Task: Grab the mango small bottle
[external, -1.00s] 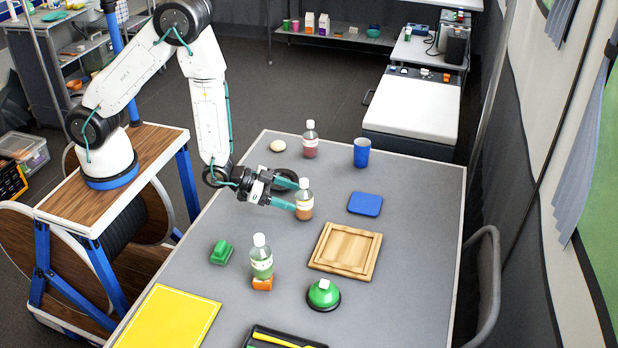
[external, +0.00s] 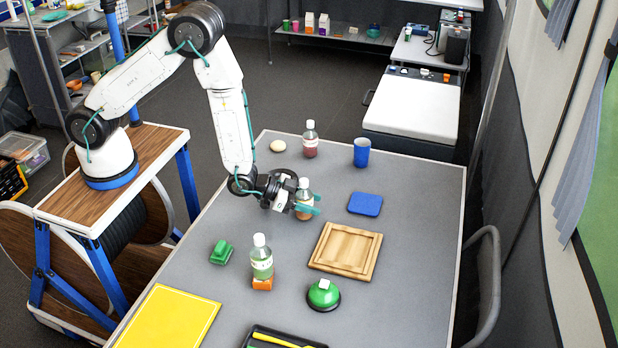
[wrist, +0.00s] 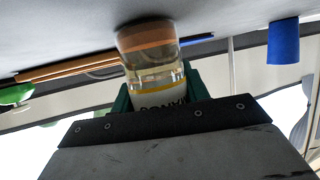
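The mango small bottle (external: 304,198) is clear with amber contents and a pale cap. It stands on the grey table, in the same place as before. My gripper (external: 307,206) is around its lower part, with the teal fingertips showing past it. In the wrist view the bottle (wrist: 152,62) appears upside down, its label lettering partly covered by the gripper body. A green finger shows close against each side of it, with no clear gap. My gripper looks shut on the bottle.
A wooden tray (external: 320,263), a blue pad (external: 365,204) and a blue cup (external: 362,153) lie to the right.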

